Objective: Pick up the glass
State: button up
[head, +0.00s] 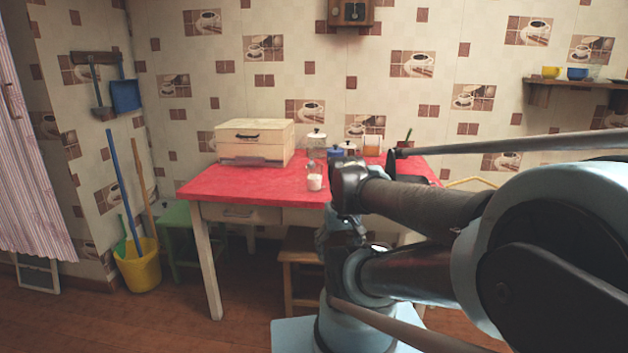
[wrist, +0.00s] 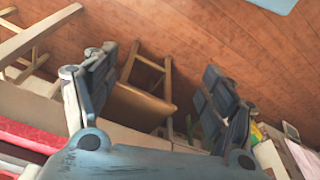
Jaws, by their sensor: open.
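A small clear glass with white contents (head: 315,182) stands upright on the red table (head: 245,184) in the head view, near its front edge and left of my arm. A clear vessel with amber contents (head: 372,145) stands farther back on the table; I cannot tell for sure which is the glass meant. My gripper (wrist: 160,64) is open in the wrist view, its two fingers wide apart with nothing between them. It points down toward the floor and a wooden stool, away from the glass. No glass shows in the wrist view. My arm hides part of the table's right side.
A cream box (head: 255,138) sits at the table's back left. Lidded jars (head: 317,138) and a blue container (head: 335,153) stand close behind the glass. Stools (head: 300,260) are under the table. A yellow bucket (head: 138,265) with poles stands left. Open floor lies in front.

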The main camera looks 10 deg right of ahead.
aim_at(314, 177)
jog(key=u, duration=2.1)
jog(key=k, duration=2.1)
jog(key=z, duration=0.45)
jog(key=i, duration=1)
jog(key=u, duration=0.05)
